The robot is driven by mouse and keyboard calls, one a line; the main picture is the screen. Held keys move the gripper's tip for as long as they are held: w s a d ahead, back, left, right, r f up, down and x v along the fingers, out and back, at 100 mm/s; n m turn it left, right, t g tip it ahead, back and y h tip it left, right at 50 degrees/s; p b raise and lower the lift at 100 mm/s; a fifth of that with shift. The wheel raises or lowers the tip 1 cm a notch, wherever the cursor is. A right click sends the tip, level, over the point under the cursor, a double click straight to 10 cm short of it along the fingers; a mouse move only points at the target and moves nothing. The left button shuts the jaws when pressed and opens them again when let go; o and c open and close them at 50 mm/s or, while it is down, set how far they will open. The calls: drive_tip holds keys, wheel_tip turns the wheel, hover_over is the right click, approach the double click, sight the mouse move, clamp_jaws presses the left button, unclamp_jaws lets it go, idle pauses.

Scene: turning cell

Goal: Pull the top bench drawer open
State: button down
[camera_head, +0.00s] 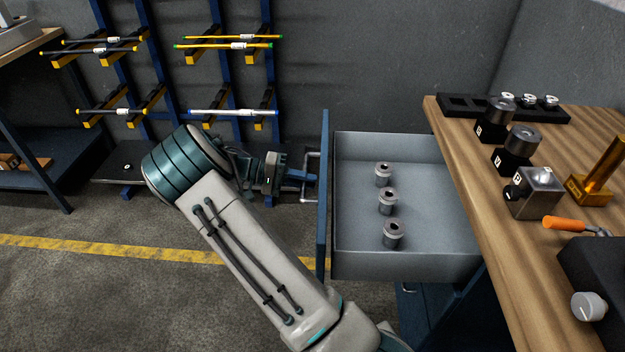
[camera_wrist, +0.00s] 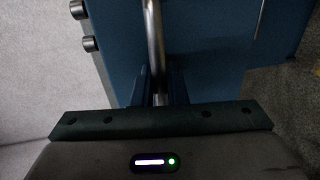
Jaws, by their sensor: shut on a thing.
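The top bench drawer (camera_head: 405,262) is pulled well out of the workbench, with its grey inside in view. Its blue front panel (camera_head: 322,190) stands upright at the drawer's left end. The panel also shows in the wrist view (camera_wrist: 215,50). A metal bar handle (camera_head: 305,177) is on the panel's outer side. My gripper (camera_head: 312,177) is shut on this handle. In the wrist view my gripper (camera_wrist: 160,88) has a finger on each side of the handle (camera_wrist: 154,40).
Several small metal parts, among them a middle one (camera_head: 387,201), stand in the drawer. The wooden bench top (camera_head: 470,160) carries fixtures and an orange-handled tool (camera_head: 566,224). A bar rack (camera_head: 215,70) stands at the back wall. The floor (camera_head: 120,300) at left is clear.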

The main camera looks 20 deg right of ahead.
drive_tip(key=shift+w+a, duration=0.35)
drive_tip(key=shift+a, duration=0.3)
drive_tip(key=c, duration=1.5)
unclamp_jaws()
drive_tip(key=shift+c, duration=0.2)
drive_tip(key=v, duration=1.4)
drive_tip(key=shift+f, duration=0.15)
